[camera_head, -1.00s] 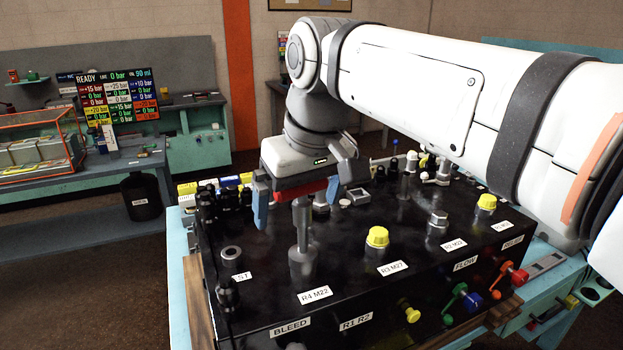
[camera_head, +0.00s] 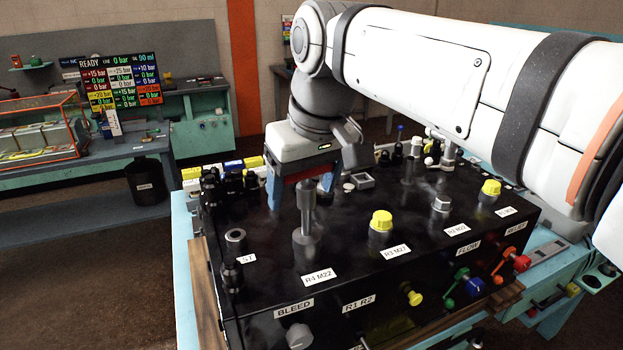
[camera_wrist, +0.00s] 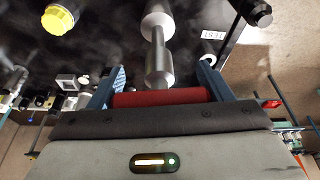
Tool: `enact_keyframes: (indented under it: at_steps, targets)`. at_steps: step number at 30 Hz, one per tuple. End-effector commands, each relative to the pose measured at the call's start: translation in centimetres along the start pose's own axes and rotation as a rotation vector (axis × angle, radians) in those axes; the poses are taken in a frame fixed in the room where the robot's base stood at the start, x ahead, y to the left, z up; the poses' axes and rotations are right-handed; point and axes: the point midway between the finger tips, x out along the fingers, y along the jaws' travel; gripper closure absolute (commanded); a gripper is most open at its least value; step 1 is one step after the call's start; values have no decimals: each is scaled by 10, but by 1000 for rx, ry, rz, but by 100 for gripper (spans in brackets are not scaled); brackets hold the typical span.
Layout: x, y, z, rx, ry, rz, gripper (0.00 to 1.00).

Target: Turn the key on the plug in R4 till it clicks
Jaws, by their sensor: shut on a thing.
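The key (camera_head: 306,206) stands upright on the plug (camera_head: 306,248) in port R4, behind the label R4 M22 (camera_head: 319,277). It has a grey stem, and a red crossbar (camera_wrist: 160,97) appears to be its handle. My gripper (camera_head: 299,184) is over the key at the near left of the black block. Its blue fingers are shut on the two ends of the red bar, one at each side. In the wrist view the grey stem runs away from the bar to the plug (camera_wrist: 157,22). The exact join of bar and stem is hard to see.
The display board (camera_head: 122,82) reads READY and 0 bar.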

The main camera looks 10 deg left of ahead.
Motion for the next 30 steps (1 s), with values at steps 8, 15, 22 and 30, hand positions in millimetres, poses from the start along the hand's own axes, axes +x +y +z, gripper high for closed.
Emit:
enact_keyframes:
  at_steps: [8,15,22,30]
  targets:
    - [0,0,0,78,0,24,59]
    - [0,1,0,64,-1,20,59]
    - [0,0,0,-25,0,-8,59]
    - [0,1,0,-24,-1,-8,16]
